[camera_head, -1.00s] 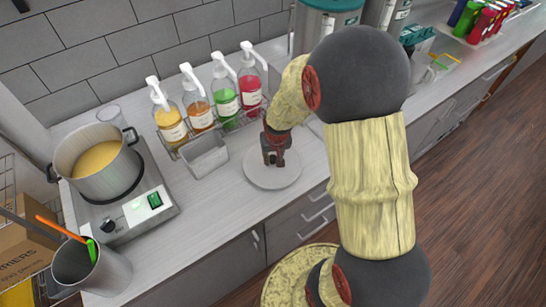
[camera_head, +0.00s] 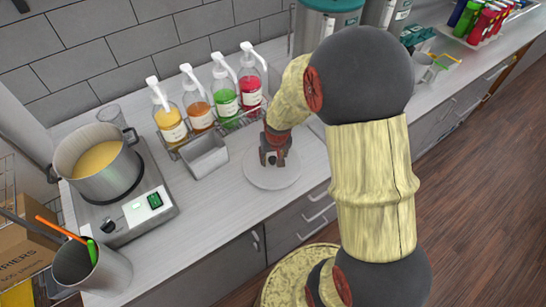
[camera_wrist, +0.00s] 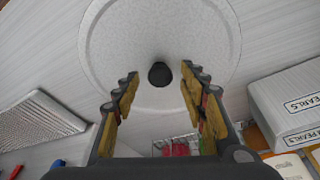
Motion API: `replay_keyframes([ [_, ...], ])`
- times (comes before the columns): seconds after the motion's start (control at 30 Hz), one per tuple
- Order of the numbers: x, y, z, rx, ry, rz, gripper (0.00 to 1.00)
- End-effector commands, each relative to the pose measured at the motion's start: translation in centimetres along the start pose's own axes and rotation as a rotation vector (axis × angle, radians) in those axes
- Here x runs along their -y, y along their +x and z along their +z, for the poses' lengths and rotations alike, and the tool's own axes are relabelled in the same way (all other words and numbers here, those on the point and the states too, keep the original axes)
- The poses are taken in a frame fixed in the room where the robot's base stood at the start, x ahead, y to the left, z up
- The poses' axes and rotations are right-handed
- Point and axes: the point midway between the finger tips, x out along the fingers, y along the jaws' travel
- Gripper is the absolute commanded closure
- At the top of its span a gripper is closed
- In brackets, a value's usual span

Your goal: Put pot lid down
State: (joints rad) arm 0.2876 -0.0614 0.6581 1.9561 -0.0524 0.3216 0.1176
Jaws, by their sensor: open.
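The pot lid (camera_head: 258,178) is a pale round disc lying flat on the counter, in front of the syrup bottles. In the wrist view the lid (camera_wrist: 215,40) shows from above with its dark round knob (camera_wrist: 159,74) in the middle. My gripper (camera_head: 273,160) is over the lid. In the wrist view my gripper (camera_wrist: 158,88) has its two fingers spread on either side of the knob, with a gap to each. The pot (camera_head: 97,165) stands on the burner at the left, uncovered, with yellow liquid inside.
Several pump bottles (camera_head: 225,92) stand in a wire rack behind the lid. A small metal bin (camera_head: 205,158) is left of the lid. A metal container with utensils (camera_head: 93,275) is at the front left.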

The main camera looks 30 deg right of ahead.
Motion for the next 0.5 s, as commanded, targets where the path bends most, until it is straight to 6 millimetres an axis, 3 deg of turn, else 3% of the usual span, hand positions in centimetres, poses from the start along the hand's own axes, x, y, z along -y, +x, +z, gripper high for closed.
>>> replay_keyframes([
  [0.5,0.0,-9.8,-0.1,-0.005,0.000,0.000,0.57],
])
